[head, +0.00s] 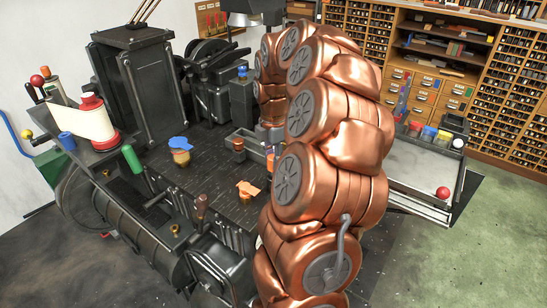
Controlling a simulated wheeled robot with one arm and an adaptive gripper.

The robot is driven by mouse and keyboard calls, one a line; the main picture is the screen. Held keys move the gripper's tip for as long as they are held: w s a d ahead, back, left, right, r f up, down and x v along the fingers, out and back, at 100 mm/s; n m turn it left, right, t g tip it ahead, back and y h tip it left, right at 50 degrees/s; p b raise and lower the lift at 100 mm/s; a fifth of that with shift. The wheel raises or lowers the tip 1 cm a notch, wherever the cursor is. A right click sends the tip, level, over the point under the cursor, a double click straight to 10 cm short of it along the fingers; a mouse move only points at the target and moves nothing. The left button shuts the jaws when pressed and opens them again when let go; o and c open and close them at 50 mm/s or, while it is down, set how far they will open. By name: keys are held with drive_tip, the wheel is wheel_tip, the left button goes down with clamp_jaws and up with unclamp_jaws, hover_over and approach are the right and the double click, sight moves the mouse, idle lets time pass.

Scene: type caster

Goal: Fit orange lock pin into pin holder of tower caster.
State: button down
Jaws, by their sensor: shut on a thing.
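My gripper (269,136) points down over the dark table of the machine, behind my copper arm, which hides much of it. It is shut on a small orange piece (270,162), seemingly the orange lock pin, of which only a sliver shows. An orange lobed knob (249,188) on a brass base stands on the table to the lower left of the gripper. A blue lobed knob (180,143) on a brass base stands further left. The tower of the caster (152,85) is tall and black at the back left. I cannot make out which part is the pin holder.
A grey open tray (244,143) lies beside the gripper. A green cylinder (132,158) and a white spool with red ends (88,122) are at the left. A pale side table (418,172) with a red ball stands right of my arm. Clear dark tabletop lies between the knobs.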

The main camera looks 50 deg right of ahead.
drive_tip(key=shift+f, duration=0.25)
drive_tip(key=c, duration=0.7)
unclamp_jaws()
drive_tip(key=shift+c, duration=0.2)
wheel_tip(320, 180, up, 10)
drive_tip(key=shift+r, duration=1)
